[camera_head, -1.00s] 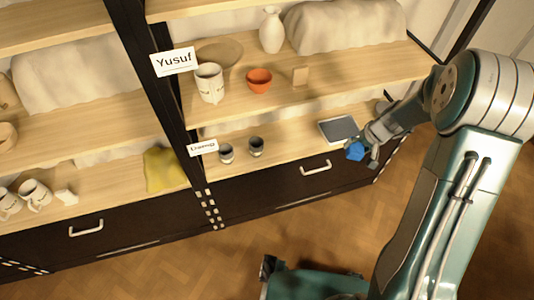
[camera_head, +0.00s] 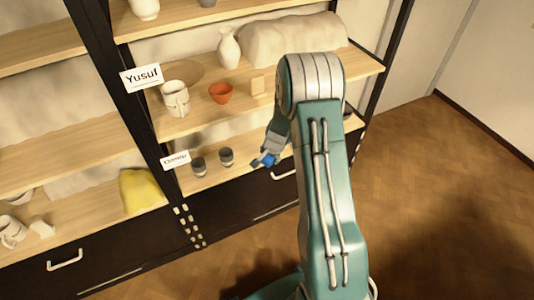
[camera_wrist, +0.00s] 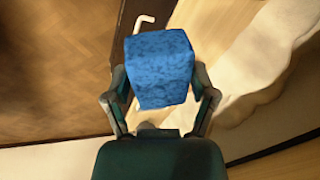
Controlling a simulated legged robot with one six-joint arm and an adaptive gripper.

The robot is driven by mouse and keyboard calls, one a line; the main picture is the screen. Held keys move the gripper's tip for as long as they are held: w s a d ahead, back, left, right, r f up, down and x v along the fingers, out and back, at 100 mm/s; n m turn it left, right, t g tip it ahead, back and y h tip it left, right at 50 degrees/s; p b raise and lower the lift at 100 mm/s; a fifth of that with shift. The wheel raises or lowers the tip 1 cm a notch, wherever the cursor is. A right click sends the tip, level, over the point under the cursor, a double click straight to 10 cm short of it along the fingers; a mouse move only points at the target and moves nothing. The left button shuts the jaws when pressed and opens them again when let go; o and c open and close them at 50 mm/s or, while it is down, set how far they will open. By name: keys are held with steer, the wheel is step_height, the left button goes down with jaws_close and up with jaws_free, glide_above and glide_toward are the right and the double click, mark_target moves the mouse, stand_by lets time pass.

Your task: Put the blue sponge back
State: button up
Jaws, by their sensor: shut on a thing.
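The blue sponge (camera_wrist: 160,68) is a block held between the two fingers of my gripper (camera_wrist: 161,88) in the wrist view. In the head view the sponge (camera_head: 266,160) shows as a small blue patch at my gripper (camera_head: 268,158). My gripper is shut on it, in front of the lower shelf (camera_head: 236,170) and right of two small dark cups (camera_head: 226,156). My arm hides the right part of the lower shelf.
The shelf above bears a white mug (camera_head: 175,98), an orange bowl (camera_head: 220,92), a small tan block (camera_head: 257,86) and a white vase (camera_head: 229,48). A "Yusuf" sign (camera_head: 142,76) hangs at left. A yellow cloth (camera_head: 140,190) lies lower left. Open floor (camera_head: 440,190) is at right.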

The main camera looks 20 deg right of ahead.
steer(key=shift+w+d+f+m+h, duration=0.25)
steer(key=shift+d+f+m, duration=0.15)
steer(key=shift+d+m, duration=0.4)
steer(key=shift+w+d+f+m+h, duration=0.25)
steer(key=shift+d+f+m, duration=0.2)
steer(key=shift+d+m, duration=0.4)
steer(key=shift+w+d+f+m+h, duration=0.15)
steer(key=shift+d+f+m+h, duration=0.2)
steer(key=shift+d+m, duration=0.45)
steer(key=shift+a, duration=0.2)
steer(key=w+f, duration=0.3)
steer(key=w, duration=0.1)
steer(key=w+d+f, duration=0.1)
steer(key=w+f, duration=0.2)
steer(key=w, duration=0.1)
steer(key=w+d+f, duration=0.1)
steer(key=w+f, duration=0.2)
steer(key=w, duration=0.1)
steer(key=shift+w+d, duration=0.15)
steer(key=shift+w, duration=0.25)
steer(key=shift+a+x, duration=0.15)
steer(key=shift+x, duration=0.8)
steer(key=shift+a+x, duration=0.15)
steer(key=shift+x, duration=0.8)
steer(key=o, duration=0.9)
steer(key=shift+s+f, duration=0.1)
steer(key=shift+s, duration=0.05)
steer(key=shift+d, duration=0.1)
